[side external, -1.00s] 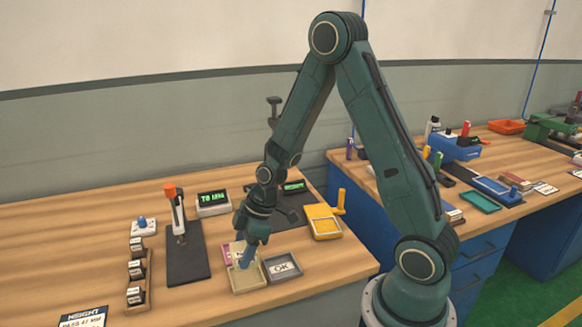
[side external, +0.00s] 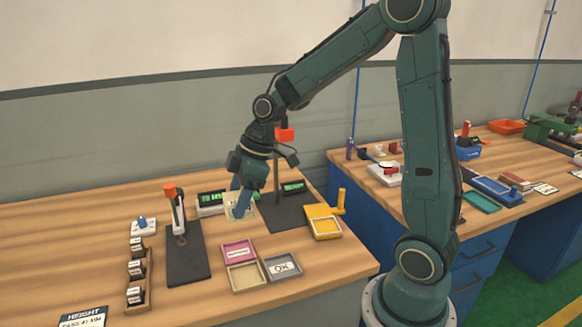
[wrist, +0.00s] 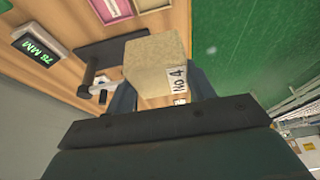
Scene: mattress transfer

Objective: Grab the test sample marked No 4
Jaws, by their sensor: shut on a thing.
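The test sample is a tan foam block with a white "NO 4" label; it fills the middle of the wrist view (wrist: 153,62). My gripper (side external: 240,208) is shut on this block, one blue finger on each side of it. In the side external view the block (side external: 231,210) shows pale behind a finger, in the air above the table in front of the green-lit displays. The "4" label faces toward my wrist. The far faces of the block are hidden.
An empty beige tray (side external: 246,290), a pink tray (side external: 237,252) and a grey "OK" tray (side external: 283,267) lie at the front. A dark stand base (side external: 290,214) and a lever gauge (side external: 187,262) flank the block. Small labelled blocks sit in a wooden rack (side external: 149,280) at left.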

